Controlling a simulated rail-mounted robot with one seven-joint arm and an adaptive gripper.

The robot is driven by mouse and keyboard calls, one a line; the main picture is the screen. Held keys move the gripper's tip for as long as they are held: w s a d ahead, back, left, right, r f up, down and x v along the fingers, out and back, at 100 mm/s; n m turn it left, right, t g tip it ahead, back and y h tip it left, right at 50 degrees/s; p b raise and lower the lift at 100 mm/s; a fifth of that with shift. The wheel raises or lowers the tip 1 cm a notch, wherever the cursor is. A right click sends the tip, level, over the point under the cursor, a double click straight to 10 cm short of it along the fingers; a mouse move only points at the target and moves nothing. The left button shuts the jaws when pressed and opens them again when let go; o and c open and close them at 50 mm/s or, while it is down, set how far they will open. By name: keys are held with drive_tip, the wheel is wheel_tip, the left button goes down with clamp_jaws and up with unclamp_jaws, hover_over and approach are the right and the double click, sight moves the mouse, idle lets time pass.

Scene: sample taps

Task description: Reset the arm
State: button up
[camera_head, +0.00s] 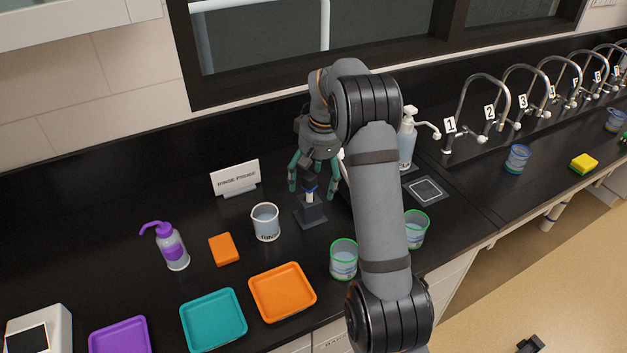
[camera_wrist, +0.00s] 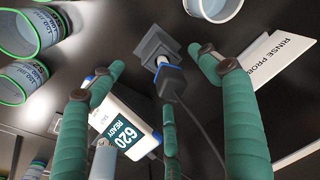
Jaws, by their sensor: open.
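My arm reaches over the black counter in the head view. My gripper (camera_head: 313,189) has teal fingers that are spread apart, pointing down. The wrist view shows the fingers (camera_wrist: 155,62) open around a blue and dark probe (camera_wrist: 170,82), with gaps between the outer fingertips and the probe. The probe (camera_head: 310,187) stands in a small dark grey stand (camera_head: 311,213), also seen in the wrist view (camera_wrist: 153,45). A dark cable runs from the probe. A white meter (camera_wrist: 122,120) reading "620 READY" is partly hidden behind a finger.
Green-rimmed cups (camera_head: 343,262) (camera_head: 415,232) stand beside my arm. A white-rimmed cup (camera_head: 265,224), a RINSE PROBE sign (camera_head: 236,178) and a purple-topped bottle (camera_head: 172,250) are left of the stand. An orange tray (camera_head: 282,293) lies in front. Numbered taps (camera_head: 470,105) line the back right.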

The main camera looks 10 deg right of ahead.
drive_tip(key=r+p, duration=0.1)
drive_tip(key=r, duration=0.1)
drive_tip(key=r+p, duration=0.1)
drive_tip(key=r, duration=0.1)
drive_tip(key=r+p, duration=0.1)
drive_tip(key=p, duration=0.1)
drive_tip(key=shift+s+d+r, duration=0.25)
drive_tip(key=shift+s+r, duration=0.1)
drive_tip(key=shift+r, duration=0.05)
drive_tip(key=shift+f, duration=0.15)
drive_tip(key=f+b, duration=0.1)
drive_tip(key=f, duration=0.1)
drive_tip(key=f+b, duration=0.4)
drive_tip(key=f, duration=0.1)
drive_tip(key=shift+w+a, duration=0.3)
drive_tip(key=shift+w, duration=0.1)
drive_tip(key=shift+r, duration=0.1)
drive_tip(key=shift+r, duration=0.15)
